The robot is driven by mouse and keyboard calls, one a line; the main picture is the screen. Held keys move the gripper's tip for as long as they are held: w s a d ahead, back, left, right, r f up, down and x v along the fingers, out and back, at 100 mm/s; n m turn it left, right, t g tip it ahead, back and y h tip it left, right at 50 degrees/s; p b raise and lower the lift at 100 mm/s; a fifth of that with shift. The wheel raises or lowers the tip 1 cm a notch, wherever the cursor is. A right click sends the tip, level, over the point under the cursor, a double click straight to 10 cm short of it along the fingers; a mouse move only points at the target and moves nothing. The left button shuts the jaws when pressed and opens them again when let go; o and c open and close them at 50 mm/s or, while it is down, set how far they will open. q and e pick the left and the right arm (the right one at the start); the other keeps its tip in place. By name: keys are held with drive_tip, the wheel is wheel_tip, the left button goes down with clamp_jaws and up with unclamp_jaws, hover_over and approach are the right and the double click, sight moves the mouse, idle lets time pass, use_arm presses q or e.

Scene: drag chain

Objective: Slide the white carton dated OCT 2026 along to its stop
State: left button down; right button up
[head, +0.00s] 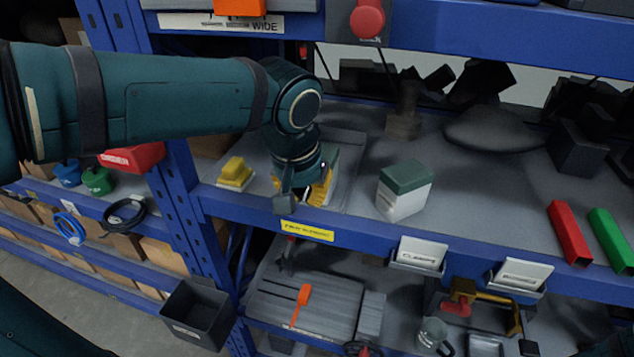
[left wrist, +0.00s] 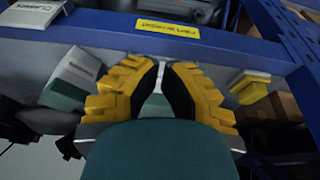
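A white carton with a green top (head: 405,190) stands upright on the shelf, right of my left gripper (head: 310,195). It also shows at the left of the left wrist view (left wrist: 75,78), with print too small to read. A second green-and-white thing (left wrist: 157,105) shows in the gap between my yellow left fingers (left wrist: 158,68); it is mostly hidden. The fingers point down near the shelf's front edge, with a narrow gap at the tips. I cannot tell whether they grip it. No OCT 2026 date is legible. My right gripper is out of view.
A yellow block (head: 235,174) sits left of my left gripper, near a blue upright (head: 180,190). A yellow label (head: 307,231) is on the blue front beam. Red (head: 569,233) and green (head: 611,240) bars lie at the right. Dark objects stand at the back.

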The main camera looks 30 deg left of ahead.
sight(316, 209)
use_arm(q)
drive_tip(key=x, duration=0.4)
drive_tip(key=b+x, duration=0.1)
drive_tip(key=x, duration=0.4)
drive_tip(key=shift+s+a+f+b, duration=0.1)
drive_tip(key=shift+s+a+b, duration=0.1)
drive_tip(key=shift+b, duration=0.1)
drive_tip(key=w, duration=0.3)
drive_tip(key=shift+w+a, duration=0.15)
drive_tip(key=shift+a, duration=0.25)
drive_tip(key=shift+w+a, duration=0.1)
drive_tip(key=shift+w, duration=0.35)
